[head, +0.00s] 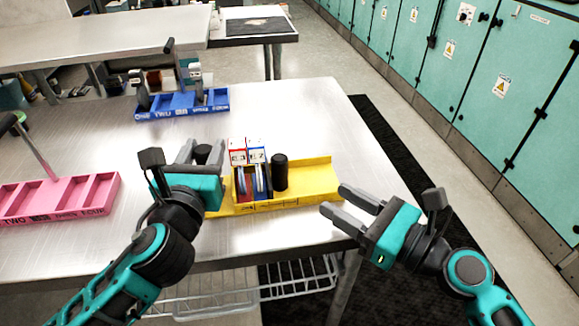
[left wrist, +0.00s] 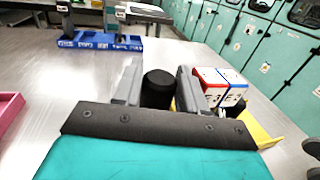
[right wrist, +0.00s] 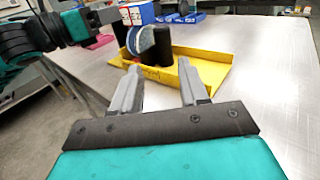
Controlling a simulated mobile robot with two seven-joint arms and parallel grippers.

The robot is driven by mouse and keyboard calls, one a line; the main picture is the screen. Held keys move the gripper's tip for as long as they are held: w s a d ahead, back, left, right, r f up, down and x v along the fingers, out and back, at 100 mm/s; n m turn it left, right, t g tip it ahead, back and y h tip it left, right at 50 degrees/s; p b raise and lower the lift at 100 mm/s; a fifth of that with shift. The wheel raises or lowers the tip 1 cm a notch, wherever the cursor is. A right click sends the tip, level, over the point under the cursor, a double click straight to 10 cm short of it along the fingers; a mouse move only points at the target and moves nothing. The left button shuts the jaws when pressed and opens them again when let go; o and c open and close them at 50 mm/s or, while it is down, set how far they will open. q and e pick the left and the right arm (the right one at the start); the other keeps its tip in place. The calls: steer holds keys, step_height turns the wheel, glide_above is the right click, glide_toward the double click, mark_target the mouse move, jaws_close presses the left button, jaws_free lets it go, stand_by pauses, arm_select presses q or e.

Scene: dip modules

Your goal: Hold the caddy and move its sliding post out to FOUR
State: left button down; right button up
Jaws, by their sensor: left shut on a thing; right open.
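The yellow caddy (head: 310,181) lies on the metal table, its front lettering too small to read. It also shows in the right wrist view (right wrist: 205,68). A red module (head: 238,157) and a blue module (head: 257,156) stand upright in it, side by side. A black post (head: 280,172) stands just right of them. My left gripper (head: 200,152) is shut on another black post at the caddy's left end, seen between its fingers in the left wrist view (left wrist: 158,88). My right gripper (head: 345,203) is open and empty, near the caddy's right end, fingers pointing toward it.
A pink caddy (head: 60,199) lies at the left of the table. A blue caddy (head: 182,104) with upright items stands at the back. The table's right edge is close to my right gripper. Bare tabletop lies behind the yellow caddy.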

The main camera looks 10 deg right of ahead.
mark_target(286, 166)
steer(key=shift+w+r, duration=0.25)
steer(key=shift+w, duration=0.05)
steer(key=x, duration=1.1)
steer(key=shift+w+a+f, duration=0.1)
steer(key=shift+w+a, duration=0.1)
steer(key=shift+w, duration=0.05)
jaws_close()
